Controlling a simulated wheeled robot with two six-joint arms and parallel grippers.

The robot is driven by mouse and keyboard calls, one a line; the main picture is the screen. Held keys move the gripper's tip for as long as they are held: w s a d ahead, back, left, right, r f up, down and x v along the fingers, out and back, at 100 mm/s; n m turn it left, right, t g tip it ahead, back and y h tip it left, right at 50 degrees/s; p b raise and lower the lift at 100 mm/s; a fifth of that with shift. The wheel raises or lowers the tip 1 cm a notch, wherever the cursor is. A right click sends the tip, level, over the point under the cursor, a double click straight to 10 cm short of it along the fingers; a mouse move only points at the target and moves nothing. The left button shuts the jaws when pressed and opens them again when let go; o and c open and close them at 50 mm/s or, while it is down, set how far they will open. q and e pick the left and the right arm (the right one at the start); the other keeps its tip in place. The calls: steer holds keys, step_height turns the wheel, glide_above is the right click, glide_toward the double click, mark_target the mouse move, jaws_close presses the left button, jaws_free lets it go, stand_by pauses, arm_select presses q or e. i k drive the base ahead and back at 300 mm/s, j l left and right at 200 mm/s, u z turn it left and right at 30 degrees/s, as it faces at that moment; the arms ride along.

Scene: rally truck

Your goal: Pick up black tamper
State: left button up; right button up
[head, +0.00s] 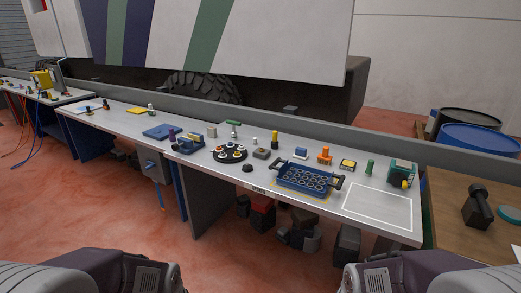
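A black object with a blocky body and a thick handle-like part (478,207) lies on the brown table at the far right; it may be the black tamper, but I cannot tell for sure. A small black knob-like piece (247,168) also sits on the grey workbench, near its front edge. Both of my arms show only as links at the bottom left and bottom right. Neither gripper is in view, and neither arm is near these objects.
The long workbench (380,211) carries a blue tray with round holes (305,178), a black round holder (230,151), a green box (401,173) and several small parts. A teal disc (510,213) lies on the brown table (448,218). Drums (478,138) stand behind. Red floor in front is clear.

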mark_target(275, 142)
steer(key=i+j, duration=0.2)
steer(key=i, duration=0.3)
steer(key=i+j, duration=0.15)
steer(key=i, duration=0.3)
steer(key=i+j, duration=0.2)
steer(key=i, duration=0.3)
steer(key=i+j, duration=0.2)
steer(key=i, duration=0.25)
steer(key=i+j, duration=0.2)
steer(key=i, duration=0.3)
steer(key=i+j, duration=0.15)
steer(key=i, duration=0.35)
steer(key=j+u, duration=0.05)
